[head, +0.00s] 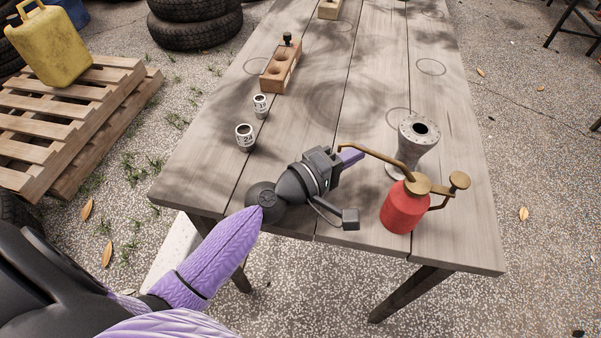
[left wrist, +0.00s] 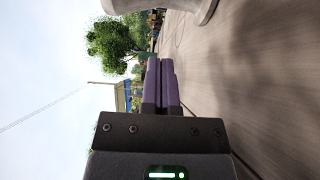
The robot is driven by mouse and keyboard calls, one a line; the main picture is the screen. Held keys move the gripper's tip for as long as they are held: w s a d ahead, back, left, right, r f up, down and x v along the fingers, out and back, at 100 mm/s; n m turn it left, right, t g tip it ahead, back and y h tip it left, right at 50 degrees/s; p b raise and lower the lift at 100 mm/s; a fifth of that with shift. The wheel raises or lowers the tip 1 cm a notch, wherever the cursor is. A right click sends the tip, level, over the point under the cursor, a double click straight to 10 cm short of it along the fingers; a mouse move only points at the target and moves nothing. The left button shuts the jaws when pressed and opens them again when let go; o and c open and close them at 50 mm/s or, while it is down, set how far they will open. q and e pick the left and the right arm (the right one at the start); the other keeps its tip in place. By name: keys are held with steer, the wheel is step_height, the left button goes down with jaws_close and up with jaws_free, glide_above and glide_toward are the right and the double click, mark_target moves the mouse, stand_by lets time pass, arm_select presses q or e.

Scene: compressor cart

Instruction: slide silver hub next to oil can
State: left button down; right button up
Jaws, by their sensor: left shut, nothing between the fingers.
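The silver hub (head: 418,142) is a grey, waisted piece with a flanged, bored top, standing upright near the table's right side. Its lower part is partly hidden by the oil can, and its grey flanged end shows at the top of the left wrist view (left wrist: 207,10). The red oil can (head: 403,207) with brass top, spout and handle stands just in front of the hub, close to the front edge. My left gripper (head: 352,157) is shut and empty, low over the table left of the hub. Its purple fingers (left wrist: 160,72) lie near the can's spout; I cannot tell if they touch it. My right gripper is out of view.
Two small labelled cups (head: 245,137) (head: 260,106) stand on the left of the wooden table (head: 330,110). A wooden block with holes (head: 280,68) is farther back, and another block (head: 329,9) at the far end. The table behind the hub is mostly clear.

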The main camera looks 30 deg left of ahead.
arm_select(q)
steer(key=shift+s+a, duration=0.1)
steer(key=shift+s, duration=0.3)
steer(key=b+v, duration=0.1)
steer(key=v, duration=0.6)
steer(key=shift+f, duration=0.2)
steer(key=shift+s+a+r+b, duration=0.2)
steer(key=shift+s+b, duration=0.1)
steer(key=shift+s, duration=0.1)
